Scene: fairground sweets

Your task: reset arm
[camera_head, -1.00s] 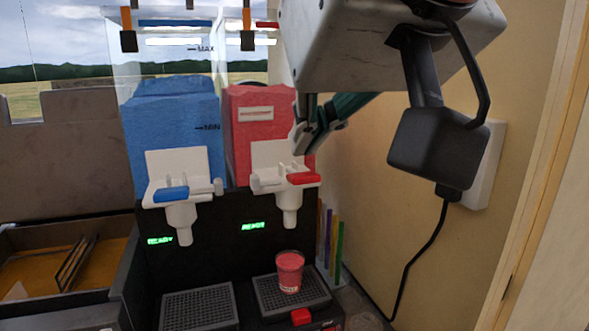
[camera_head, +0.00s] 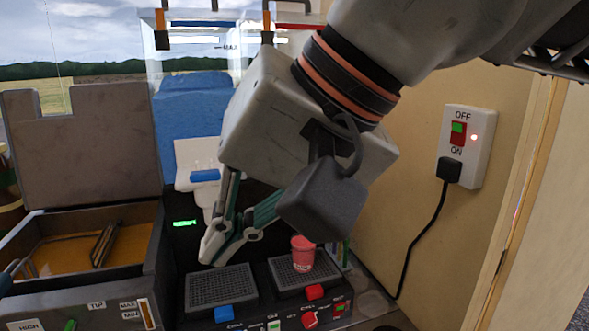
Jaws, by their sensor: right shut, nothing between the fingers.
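My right gripper (camera_head: 213,258) hangs from the arm that comes in from the upper right. Its fingers are shut and empty, pointing down to the left in front of the slush machine (camera_head: 192,110). The tips appear over the left drip tray (camera_head: 222,287). A cup of red slush (camera_head: 302,255) stands upright on the right drip tray (camera_head: 310,280), right of the fingers and apart from them. The gripper and arm hide the red tank and most of its tap. A small teal-grey piece at the left edge looks like my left gripper (camera_head: 7,274); its jaws cannot be made out.
A wall switch (camera_head: 468,145) with a plug and hanging black cable (camera_head: 430,250) is at the right. An open dark box (camera_head: 80,250) with a raised lid stands at the left. Buttons and a red knob (camera_head: 309,320) line the machine's front.

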